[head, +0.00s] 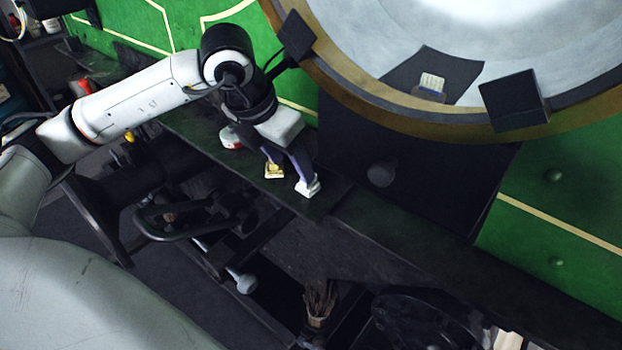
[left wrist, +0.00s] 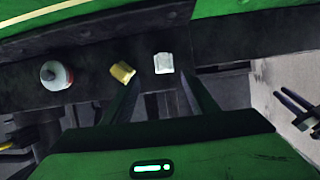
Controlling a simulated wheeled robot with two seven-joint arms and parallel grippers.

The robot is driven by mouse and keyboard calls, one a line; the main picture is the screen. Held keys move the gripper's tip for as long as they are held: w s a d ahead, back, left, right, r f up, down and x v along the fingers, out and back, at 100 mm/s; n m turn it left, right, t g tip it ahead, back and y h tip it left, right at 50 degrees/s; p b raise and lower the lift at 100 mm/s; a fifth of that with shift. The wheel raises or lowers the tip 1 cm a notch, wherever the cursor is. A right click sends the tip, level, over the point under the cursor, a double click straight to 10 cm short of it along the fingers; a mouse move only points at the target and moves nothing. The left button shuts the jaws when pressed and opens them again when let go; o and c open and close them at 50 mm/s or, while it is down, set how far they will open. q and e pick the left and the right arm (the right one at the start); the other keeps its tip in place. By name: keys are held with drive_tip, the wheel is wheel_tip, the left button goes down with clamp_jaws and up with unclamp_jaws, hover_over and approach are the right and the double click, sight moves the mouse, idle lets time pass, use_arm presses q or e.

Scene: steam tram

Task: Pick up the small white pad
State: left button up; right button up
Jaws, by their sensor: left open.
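The small white pad (head: 308,188) lies on the dark ledge below the big round ring. It also shows in the left wrist view (left wrist: 164,63), flat and pale, just beyond the gap between my fingertips. My left gripper (head: 288,166) points down at the ledge, open and empty. In the head view one finger overlaps the white pad and the other comes down near a yellow pad (head: 274,172). I cannot tell whether either finger touches a pad. In the left wrist view the two fingers (left wrist: 160,82) reach up from below. My right gripper is not in view.
The yellow pad lies left of the white one in the left wrist view (left wrist: 122,73). A red and white round tin (left wrist: 56,75) stands farther left on the ledge. A brush (head: 431,86) lies inside the ring. Black pipes (head: 190,220) lie below the ledge.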

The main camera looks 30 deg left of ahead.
use_arm(q)
drive_tip(key=shift+w+d+f, duration=0.1)
drive_tip(key=shift+w+f, duration=0.15)
drive_tip(key=shift+f, duration=0.4)
drive_tip(key=x, duration=0.2)
drive_tip(key=p+x, duration=0.1)
drive_tip(key=x, duration=0.1)
drive_tip(key=shift+w+d+f, duration=0.1)
drive_tip(key=shift+w+d, duration=0.15)
drive_tip(key=shift+d, duration=0.2)
drive_tip(key=shift+w+f, duration=0.1)
drive_tip(key=shift+f, duration=0.2)
drive_tip(key=c, duration=1.2)
drive_tip(key=shift+r, duration=0.2)
wheel_tip(320, 180, up, 10)
drive_tip(key=shift+f, duration=0.1)
